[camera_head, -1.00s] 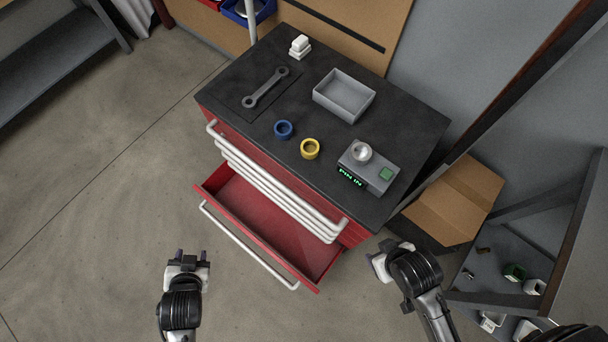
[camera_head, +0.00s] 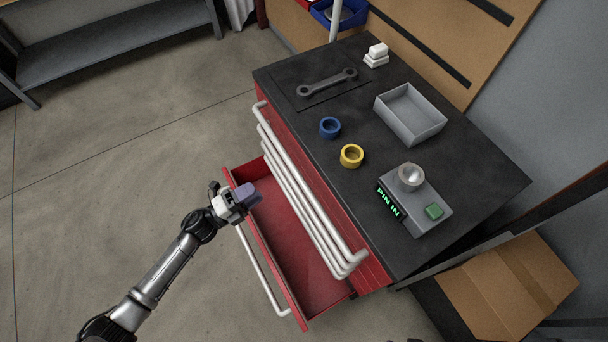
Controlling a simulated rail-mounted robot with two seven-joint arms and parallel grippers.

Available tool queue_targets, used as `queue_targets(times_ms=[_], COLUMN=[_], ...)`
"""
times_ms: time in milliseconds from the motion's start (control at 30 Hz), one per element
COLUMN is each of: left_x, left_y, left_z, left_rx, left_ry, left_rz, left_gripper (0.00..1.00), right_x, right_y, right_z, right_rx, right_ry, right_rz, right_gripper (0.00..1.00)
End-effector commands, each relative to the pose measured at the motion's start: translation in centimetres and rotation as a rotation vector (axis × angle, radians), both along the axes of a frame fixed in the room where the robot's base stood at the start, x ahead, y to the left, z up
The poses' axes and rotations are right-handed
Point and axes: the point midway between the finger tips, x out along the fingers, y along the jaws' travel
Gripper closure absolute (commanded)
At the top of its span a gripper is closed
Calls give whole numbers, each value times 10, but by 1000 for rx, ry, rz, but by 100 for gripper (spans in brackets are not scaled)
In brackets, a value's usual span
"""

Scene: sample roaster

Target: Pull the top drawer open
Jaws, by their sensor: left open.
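A red drawer cabinet with a black top (camera_head: 455,165) stands right of centre. The top drawer's white bar handle (camera_head: 301,161) runs along the upper front edge, with several similar handles close below it; these drawers look shut. A lower red drawer (camera_head: 300,255) is pulled out and looks empty; its white handle (camera_head: 262,275) is partly hidden by my left gripper. My right gripper is out of view.
On the cabinet top are a wrench (camera_head: 327,83), a blue ring (camera_head: 330,127), a yellow ring (camera_head: 352,155), a grey tray (camera_head: 438,120) and a device (camera_head: 425,215) reading "PIN IN". A cardboard box (camera_head: 510,285) stands at right.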

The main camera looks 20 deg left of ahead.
Motion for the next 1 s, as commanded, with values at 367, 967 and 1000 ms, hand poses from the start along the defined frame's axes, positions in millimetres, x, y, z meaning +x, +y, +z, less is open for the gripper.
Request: queue_targets(times_ms=[367,967,1000], left_x=[35,95,96], left_y=[-32,-87,-88], left_z=[6,23,23], left_rx=[8,9,9], left_ry=[-17,-12,-12], left_rz=[-20,-17,-17], left_gripper=[52,52,52], right_x=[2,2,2], right_y=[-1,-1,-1], right_z=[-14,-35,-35], right_rx=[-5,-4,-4], right_ry=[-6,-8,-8], right_rz=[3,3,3], right_gripper=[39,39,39])
